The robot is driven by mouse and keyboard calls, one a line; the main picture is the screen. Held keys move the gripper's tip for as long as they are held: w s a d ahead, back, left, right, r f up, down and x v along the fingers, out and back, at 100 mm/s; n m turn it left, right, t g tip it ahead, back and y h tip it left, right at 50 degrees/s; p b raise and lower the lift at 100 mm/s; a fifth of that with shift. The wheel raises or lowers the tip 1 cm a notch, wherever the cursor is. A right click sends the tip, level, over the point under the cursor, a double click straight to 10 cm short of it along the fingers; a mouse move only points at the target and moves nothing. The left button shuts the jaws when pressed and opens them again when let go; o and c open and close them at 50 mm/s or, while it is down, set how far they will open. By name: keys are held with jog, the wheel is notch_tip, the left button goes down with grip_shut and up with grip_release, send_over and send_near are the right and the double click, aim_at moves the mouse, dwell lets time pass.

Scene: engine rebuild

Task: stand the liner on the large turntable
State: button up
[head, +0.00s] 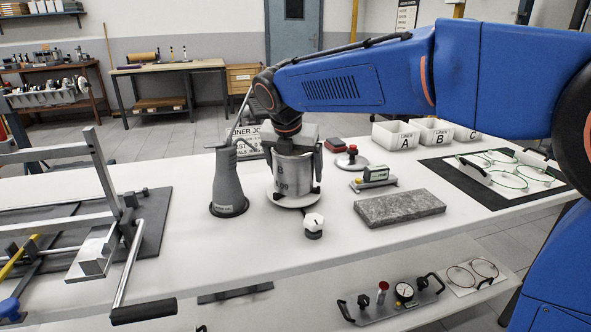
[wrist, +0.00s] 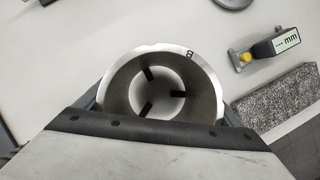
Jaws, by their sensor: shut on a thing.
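The liner (head: 293,178) is a grey metal cylinder marked B, held upright over a pale round turntable (head: 284,199). My gripper (head: 294,168) is shut on the liner, with one finger on each side of its wall. In the wrist view the liner's rim (wrist: 196,67) shows a B-like mark, and I look down its open bore. Three dark bars show inside the bore, around a pale centre. The liner hides most of the turntable top. I cannot tell whether the liner's foot touches it or hangs slightly above.
A grey cone-shaped stand (head: 228,187) is close on the left. A white knob (head: 313,224) sits just in front. A granite block (head: 399,207), a digital gauge (head: 374,177) and a red-knobbed disc (head: 352,160) are to the right. Lettered bins (head: 395,136) stand behind.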

aim_at(294, 167)
jog(key=o, duration=1.2)
jog(key=shift+f, duration=0.1)
jog(key=d+v, duration=0.1)
jog(key=v, duration=0.6)
jog(key=shift+a+r, duration=0.35)
jog(key=shift+a, duration=0.2)
